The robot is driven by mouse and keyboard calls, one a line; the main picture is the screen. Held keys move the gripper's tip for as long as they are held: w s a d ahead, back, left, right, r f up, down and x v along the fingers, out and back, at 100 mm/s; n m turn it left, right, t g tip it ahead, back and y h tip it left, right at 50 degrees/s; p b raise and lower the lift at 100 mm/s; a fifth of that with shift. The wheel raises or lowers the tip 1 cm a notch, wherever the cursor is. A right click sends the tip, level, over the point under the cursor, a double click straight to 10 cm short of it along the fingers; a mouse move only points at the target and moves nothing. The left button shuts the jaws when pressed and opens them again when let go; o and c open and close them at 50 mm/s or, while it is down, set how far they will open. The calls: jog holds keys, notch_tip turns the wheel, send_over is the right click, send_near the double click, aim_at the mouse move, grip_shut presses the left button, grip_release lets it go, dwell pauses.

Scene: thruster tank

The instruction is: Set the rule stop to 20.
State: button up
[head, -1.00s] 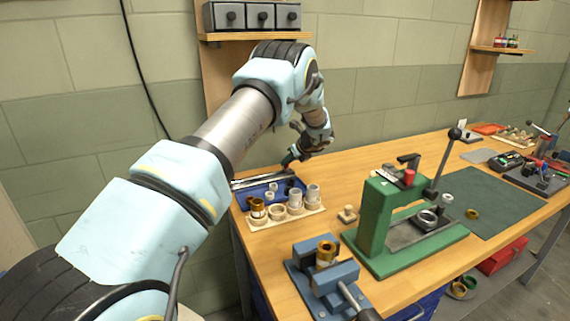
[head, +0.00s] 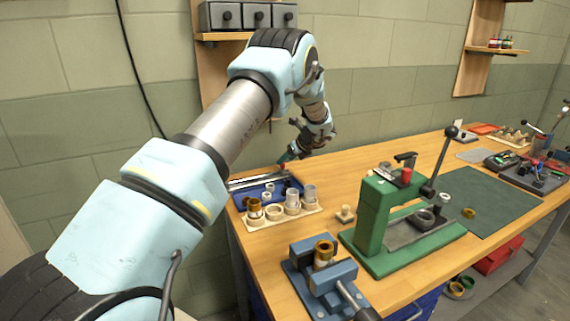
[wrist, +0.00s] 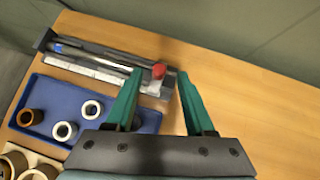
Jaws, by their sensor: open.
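The rule (wrist: 95,60), a long grey bar with a white strip along it, lies at the back left of the bench. Its stop (wrist: 155,82) is a small block with a red knob, near the rule's right end in the wrist view. My gripper (wrist: 159,75) is open, its two green fingers either side of the red knob in that view. I cannot tell their height above it or see any contact. The scale marks are too small to read. In the head view the rule (head: 250,181) shows beside my gripper (head: 285,158), with the stop not distinguishable.
A blue tray (wrist: 42,98) with several rings lies in front of the rule. A pale rack (head: 300,212) holds rings and cylinders. A green press (head: 375,215) and a blue vise (head: 300,250) stand to the right and front. Bare wood (wrist: 250,110) lies right of the rule.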

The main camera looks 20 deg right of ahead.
jog(key=b+v, duration=0.2)
jog(key=v, duration=0.6)
jog(key=shift+r, duration=0.1)
jog(key=s+a+r+n+g, duration=0.1)
jog(key=s+a+n+g, duration=0.1)
jog(key=s+a+n, duration=0.45)
jog(key=s+a+n+g, duration=0.1)
jog(key=a+n, duration=0.3)
jog(key=a, duration=0.6)
jog(key=s+a+r+n+g, duration=0.1)
jog(key=s+a+n+g, duration=0.15)
jog(key=a+n, duration=0.4)
jog(key=s+a+n+h, duration=0.1)
jog(key=s+a+n, duration=0.6)
jog(key=s, duration=0.2)
jog(key=s+a+n+g+h, duration=0.1)
jog(key=s+a+n+h, duration=0.1)
jog(key=s+a+n, duration=0.5)
jog(key=s, duration=0.3)
jog(key=shift+f, duration=0.4)
jog(key=shift+a, duration=0.1)
dwell(0.4)
